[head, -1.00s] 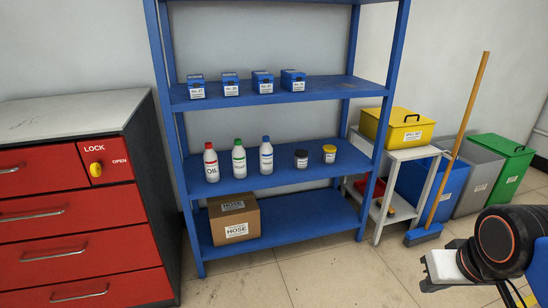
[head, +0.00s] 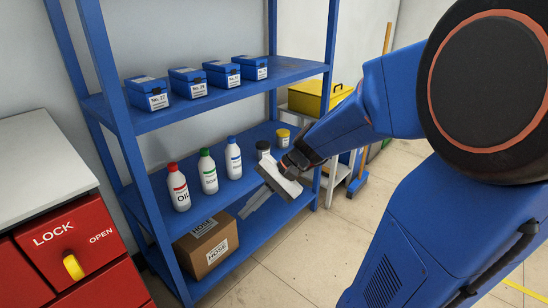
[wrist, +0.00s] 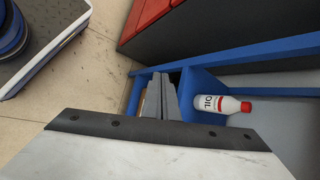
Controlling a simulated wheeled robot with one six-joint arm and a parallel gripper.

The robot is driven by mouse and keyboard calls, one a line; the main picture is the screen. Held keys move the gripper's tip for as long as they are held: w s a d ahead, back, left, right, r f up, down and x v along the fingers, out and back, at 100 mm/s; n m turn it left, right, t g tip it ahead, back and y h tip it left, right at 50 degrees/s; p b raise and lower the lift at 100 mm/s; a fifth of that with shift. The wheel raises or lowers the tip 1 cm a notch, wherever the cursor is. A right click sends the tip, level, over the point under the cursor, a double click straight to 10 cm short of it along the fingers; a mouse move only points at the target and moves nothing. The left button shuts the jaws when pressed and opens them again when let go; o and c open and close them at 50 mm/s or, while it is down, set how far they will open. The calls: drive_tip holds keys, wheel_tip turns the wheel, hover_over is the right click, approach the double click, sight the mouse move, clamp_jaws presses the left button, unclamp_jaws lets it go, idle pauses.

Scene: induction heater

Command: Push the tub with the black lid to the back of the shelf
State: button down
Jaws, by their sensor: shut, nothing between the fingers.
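The tub with the black lid (head: 263,150) stands upright on the middle shelf (head: 215,190) of the blue rack, right of the bottles. My gripper's hand partly covers its lower part in the head view. My gripper (head: 246,210) is shut and empty, left of and lower in the picture than the tub, seen against the rack's front. Its shut fingers also show in the wrist view (wrist: 158,97). The tub is not in the wrist view. I see no contact between gripper and tub.
A tub with a yellow lid (head: 283,137) stands right of the black-lidded one. Red (head: 178,187), green (head: 208,171) and blue-capped (head: 233,158) bottles stand to its left. Blue boxes (head: 220,75) fill the shelf above. A hose carton (head: 207,248) sits below.

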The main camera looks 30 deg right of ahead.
drive_tip(key=w+d+f+m+t+y, duration=0.2)
drive_tip(key=w+d+m+t, duration=0.3)
drive_tip(key=w, duration=0.4)
drive_tip(key=w+d+f+m+t+y, duration=0.1)
drive_tip(key=w+d+m+t, duration=0.1)
drive_tip(key=w+d+m, duration=0.5)
drive_tip(key=w+d+f+m+t+h, duration=0.2)
drive_tip(key=w+d+f+m+t, duration=0.1)
drive_tip(key=d, duration=0.4)
drive_tip(key=w+d+f+m+t+h, duration=0.2)
drive_tip(key=w+d+f+m, duration=0.1)
drive_tip(key=d, duration=0.4)
drive_tip(key=w+d+f+m+t+h, duration=0.2)
drive_tip(key=w+d+f+m+t, duration=0.15)
drive_tip(key=d, duration=0.45)
approach(264, 151)
drive_tip(key=shift+g, duration=0.35)
drive_tip(key=w, duration=0.3)
drive_tip(key=w+f, duration=0.1)
drive_tip(key=w, duration=0.2)
drive_tip(key=shift+w+d+f, duration=0.15)
drive_tip(key=shift+d+f, duration=0.05)
drive_tip(key=shift+d, duration=0.05)
drive_tip(key=x, duration=0.6)
drive_tip(key=shift+w+a, duration=0.2)
drive_tip(key=shift+w, duration=0.15)
